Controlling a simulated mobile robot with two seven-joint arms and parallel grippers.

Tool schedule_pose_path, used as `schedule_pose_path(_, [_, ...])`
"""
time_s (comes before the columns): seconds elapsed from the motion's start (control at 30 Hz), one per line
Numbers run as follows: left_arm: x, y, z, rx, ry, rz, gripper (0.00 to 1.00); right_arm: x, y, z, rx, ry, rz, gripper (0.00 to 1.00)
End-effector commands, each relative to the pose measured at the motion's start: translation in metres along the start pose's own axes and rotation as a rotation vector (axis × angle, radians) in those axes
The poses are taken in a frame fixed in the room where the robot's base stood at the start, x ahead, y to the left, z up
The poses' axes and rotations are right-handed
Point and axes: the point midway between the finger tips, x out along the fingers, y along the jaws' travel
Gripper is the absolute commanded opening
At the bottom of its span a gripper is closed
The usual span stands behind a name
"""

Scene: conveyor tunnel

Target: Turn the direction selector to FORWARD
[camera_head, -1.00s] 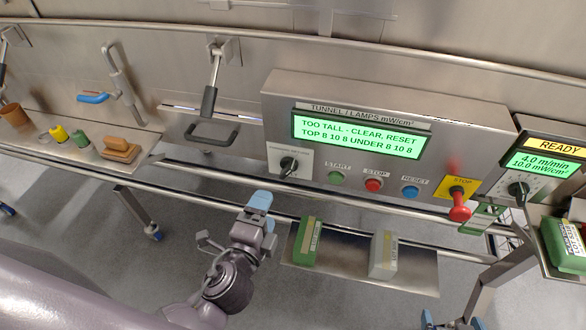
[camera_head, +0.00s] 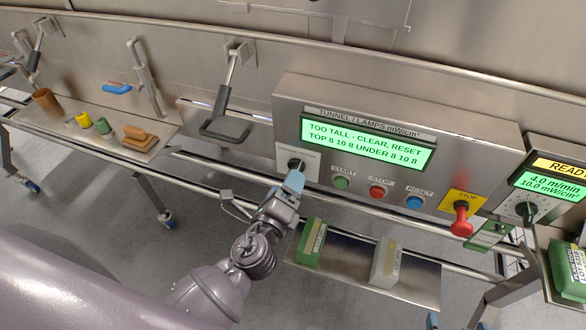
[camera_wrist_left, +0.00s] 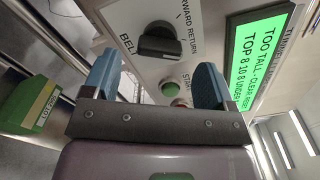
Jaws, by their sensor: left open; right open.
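The direction selector is a black knob (camera_head: 296,164) on a light plate at the left end of the tunnel control box. In the left wrist view the knob (camera_wrist_left: 160,42) shows beside the partly cut-off words "RETURN" and "BELT"; its exact setting is hard to read. My left gripper (camera_head: 293,181) is just below and in front of the knob, partly covering it. In the wrist view its blue fingers are open and empty, with the knob beyond the gap; no contact is clear. Blue tips of my right gripper (camera_head: 458,321) appear at the bottom edge, apart.
The control box display (camera_head: 366,143) reads "TOO TALL - CLEAR, RESET". Green START (camera_head: 341,183), red STOP (camera_head: 377,193) and blue RESET (camera_head: 414,203) buttons sit right of the selector. A red stop knob (camera_head: 461,222) sticks out further right. A rail runs below the box.

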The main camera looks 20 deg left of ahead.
Motion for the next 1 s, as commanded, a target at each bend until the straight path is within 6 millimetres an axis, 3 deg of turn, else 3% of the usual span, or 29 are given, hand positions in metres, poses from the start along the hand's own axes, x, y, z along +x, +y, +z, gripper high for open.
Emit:
schedule_pose_path(0.3, [0.040, 0.000, 0.000, -0.001, 0.000, 0.000, 0.79, -0.004, 0.003, -0.003, -0.007, -0.004, 0.002, 1.00])
schedule_pose_path(0.73, [0.048, 0.001, 0.000, -0.002, 0.001, 0.001, 0.79, 0.001, 0.003, -0.007, -0.011, 0.004, 0.000, 1.00])
schedule_pose_path(0.77, [0.048, 0.001, 0.000, -0.002, 0.001, 0.001, 0.77, 0.001, 0.003, -0.008, -0.011, 0.005, -0.001, 1.00])
schedule_pose_path(1.0, [0.048, 0.001, 0.000, -0.002, 0.001, 0.001, 0.40, 0.001, 0.003, -0.009, -0.011, 0.008, -0.001, 1.00])
